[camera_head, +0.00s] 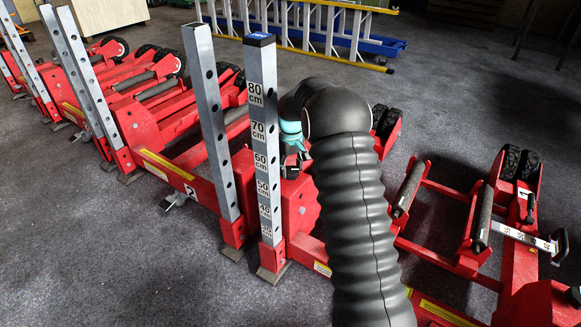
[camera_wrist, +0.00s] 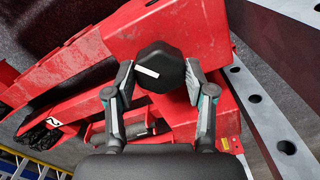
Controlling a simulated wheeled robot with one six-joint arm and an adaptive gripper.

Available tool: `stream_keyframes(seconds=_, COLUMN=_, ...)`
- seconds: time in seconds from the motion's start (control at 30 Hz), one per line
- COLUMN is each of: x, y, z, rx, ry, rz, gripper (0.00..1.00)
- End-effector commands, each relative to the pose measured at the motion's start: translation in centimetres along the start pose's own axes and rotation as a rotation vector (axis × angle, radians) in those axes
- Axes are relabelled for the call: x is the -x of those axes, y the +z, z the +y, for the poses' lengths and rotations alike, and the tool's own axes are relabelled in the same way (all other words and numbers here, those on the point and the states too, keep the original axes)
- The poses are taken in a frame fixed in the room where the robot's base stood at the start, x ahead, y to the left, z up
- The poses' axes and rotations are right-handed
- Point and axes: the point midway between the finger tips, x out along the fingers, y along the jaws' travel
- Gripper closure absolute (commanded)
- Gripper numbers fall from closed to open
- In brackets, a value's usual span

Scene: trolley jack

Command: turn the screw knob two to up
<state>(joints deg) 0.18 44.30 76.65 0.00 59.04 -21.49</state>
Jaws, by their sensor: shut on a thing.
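The screw knob (camera_wrist: 165,58), black and faceted with a white line on its face, sits against the red jack frame in the wrist view. Its white line (camera_wrist: 147,72) lies nearly flat in that picture, with a slight tilt. My gripper (camera_wrist: 160,78) has one finger on each side of the knob and is shut on it. In the head view my gripper (camera_head: 293,163) is partly hidden behind my arm, beside the red upright bracket, and the knob cannot be made out.
A grey post with a cm scale (camera_head: 263,140) stands close to my gripper. A second holed post (camera_head: 212,130) is left of it. A jack section labelled 1 (camera_head: 527,193) lies right, with rollers and black wheels. Ladders (camera_head: 310,30) lie behind. Front left floor is clear.

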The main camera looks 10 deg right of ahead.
Motion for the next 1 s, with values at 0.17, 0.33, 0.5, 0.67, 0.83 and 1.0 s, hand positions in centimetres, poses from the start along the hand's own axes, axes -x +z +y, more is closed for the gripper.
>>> stream_keyframes(seconds=0.17, x=0.01, y=0.02, z=0.00, rx=0.166, ry=0.000, rz=-0.001, gripper=0.81)
stream_keyframes(seconds=0.33, x=-0.02, y=0.03, z=0.00, rx=0.328, ry=-0.001, rz=-0.002, gripper=0.81)
stream_keyframes(seconds=0.5, x=-0.04, y=0.03, z=0.00, rx=0.489, ry=-0.001, rz=-0.002, gripper=0.81)
stream_keyframes(seconds=0.67, x=-0.05, y=0.02, z=0.01, rx=0.631, ry=-0.001, rz=-0.001, gripper=0.81)
stream_keyframes(seconds=0.83, x=-0.06, y=0.01, z=0.02, rx=0.759, ry=-0.001, rz=-0.001, gripper=0.81)
stream_keyframes(seconds=1.0, x=-0.08, y=0.00, z=0.02, rx=0.855, ry=-0.001, rz=-0.001, gripper=0.81)
